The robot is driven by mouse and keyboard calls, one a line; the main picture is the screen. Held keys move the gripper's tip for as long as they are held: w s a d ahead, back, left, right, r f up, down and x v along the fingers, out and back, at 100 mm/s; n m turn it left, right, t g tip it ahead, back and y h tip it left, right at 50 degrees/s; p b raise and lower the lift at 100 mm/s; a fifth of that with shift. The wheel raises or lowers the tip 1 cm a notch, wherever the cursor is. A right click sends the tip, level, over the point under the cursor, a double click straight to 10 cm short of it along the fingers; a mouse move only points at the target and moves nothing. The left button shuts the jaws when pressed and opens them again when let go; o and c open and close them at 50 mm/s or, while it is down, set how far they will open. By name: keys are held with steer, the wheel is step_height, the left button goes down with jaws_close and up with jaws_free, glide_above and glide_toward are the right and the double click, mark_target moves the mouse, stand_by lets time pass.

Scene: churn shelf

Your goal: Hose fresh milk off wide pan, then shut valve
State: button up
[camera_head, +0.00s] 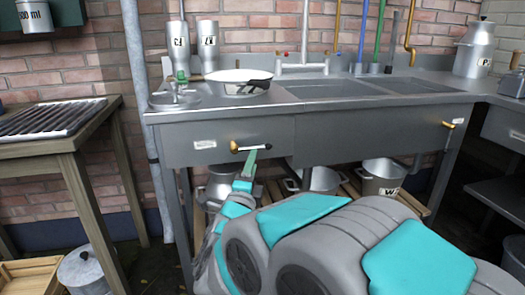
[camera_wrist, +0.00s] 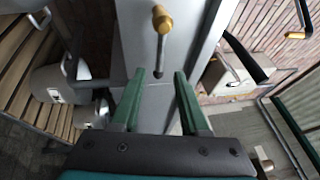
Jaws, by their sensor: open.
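A wide white pan (camera_head: 226,77) sits at the left of the metal sink counter, with a black handle-like piece (camera_head: 257,84) at its right edge. White shows inside, but I cannot tell milk from the pan's own surface. A valve (camera_head: 235,147) with a brass body and thin lever is on the front panel below the pan; its lever points right. My gripper (camera_head: 251,156) is open and empty, close to that lever. In the wrist view, the brass valve (camera_wrist: 162,18) is ahead and its lever end is near the tips of my open gripper (camera_wrist: 168,74); contact cannot be told.
Another brass valve (camera_head: 449,125) is on the panel's right. Two sink basins (camera_head: 330,90) lie right of the pan; two metal bottles (camera_head: 208,45) stand behind it. Pots (camera_head: 382,178) fill the slatted lower shelf. A wooden table (camera_head: 60,138) is left, a milk can (camera_head: 474,50) back right.

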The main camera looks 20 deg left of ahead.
steer(key=x, duration=0.7)
steer(key=shift+w+f, duration=0.1)
steer(key=shift+w, duration=0.15)
steer(key=shift+c, duration=0.2)
jaws_close()
stand_by(1.0)
